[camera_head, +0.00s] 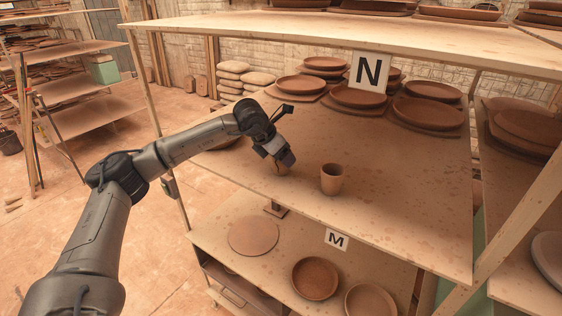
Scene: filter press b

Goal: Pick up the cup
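A brown clay cup (331,180) stands upright on the upper wooden shelf board (390,215), near its front edge. My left arm reaches in from the left, and my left gripper (279,165) is over the same board, a short way left of this cup and apart from it. A small brown shape shows right at the gripper's end. It may be another cup, but it is mostly hidden by the gripper. I cannot make out the fingers or whether they are open or shut. My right gripper is not in view.
Clay plates (358,95) stand along the back of the board beside an "N" sign (369,71). Another shelf board (537,65) is above. Below, an "M" sign (336,240) and round clay dishes (314,278) sit on a lower shelf. The board right of the cup is clear.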

